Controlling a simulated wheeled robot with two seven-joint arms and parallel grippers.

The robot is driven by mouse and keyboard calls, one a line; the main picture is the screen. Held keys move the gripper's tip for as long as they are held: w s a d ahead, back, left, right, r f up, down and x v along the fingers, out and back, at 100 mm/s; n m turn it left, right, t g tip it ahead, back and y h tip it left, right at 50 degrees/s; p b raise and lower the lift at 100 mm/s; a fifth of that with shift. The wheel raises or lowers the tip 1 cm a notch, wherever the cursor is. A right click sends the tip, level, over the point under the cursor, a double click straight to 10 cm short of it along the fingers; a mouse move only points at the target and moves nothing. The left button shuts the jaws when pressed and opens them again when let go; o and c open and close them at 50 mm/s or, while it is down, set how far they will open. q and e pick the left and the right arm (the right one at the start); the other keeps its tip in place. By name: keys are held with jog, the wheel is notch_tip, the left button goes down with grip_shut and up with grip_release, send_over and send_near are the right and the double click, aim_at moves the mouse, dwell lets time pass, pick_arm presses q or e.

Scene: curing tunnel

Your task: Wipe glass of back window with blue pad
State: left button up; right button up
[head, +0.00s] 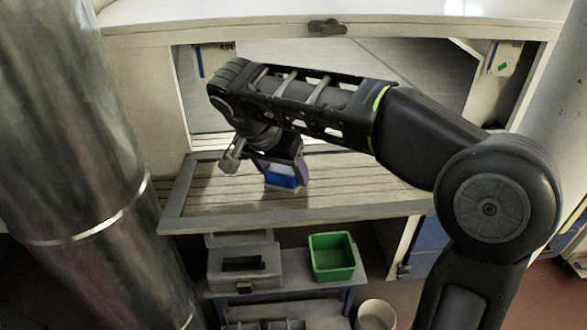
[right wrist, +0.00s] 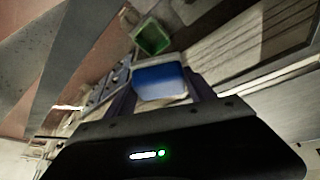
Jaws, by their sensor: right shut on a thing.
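The blue pad (head: 281,181) is held below my right wrist in the head view, over the slatted shelf in front of the white cabinet. My right gripper (right wrist: 162,95) is shut on it; in the right wrist view the blue pad (right wrist: 160,81) with its pale edge sits between the two fingers. Whether the pad touches the shelf I cannot tell. Behind my right arm is the wide opening (head: 350,55) of the cabinet, with a grey panel inside; whether this is the back window glass I cannot tell. My left gripper is not in view.
A slatted shelf with a grey frame (head: 300,217) juts out below the opening. Under it, a low bench holds a grey toolbox (head: 243,268) and a green bin (head: 332,256). A white bucket (head: 376,315) stands lower right. A large metal pipe (head: 80,130) blocks the left.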

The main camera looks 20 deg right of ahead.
aim_at(266, 170)
jog(key=shift+a, duration=0.1)
jog(key=shift+w+a+r+p, duration=0.1)
jog(key=shift+w+a+p, duration=0.25)
jog(key=shift+a, duration=0.4)
jog(key=shift+w+a+p, duration=0.25)
jog(key=shift+a+p, duration=0.1)
jog(key=shift+a, duration=0.5)
jog(key=r+p, duration=0.3)
jog(key=r, duration=0.1)
jog(key=w+r+p, duration=0.1)
jog(key=r+p, duration=0.1)
jog(key=shift+d+p, duration=0.2)
jog(key=shift+p, duration=0.15)
jog(key=shift+r, duration=0.1)
jog(key=r+p, duration=0.2)
jog(key=p, duration=0.1)
jog(key=shift+w+d+r, duration=0.1)
jog(key=shift+w+r, duration=0.15)
jog(key=shift+r, duration=0.15)
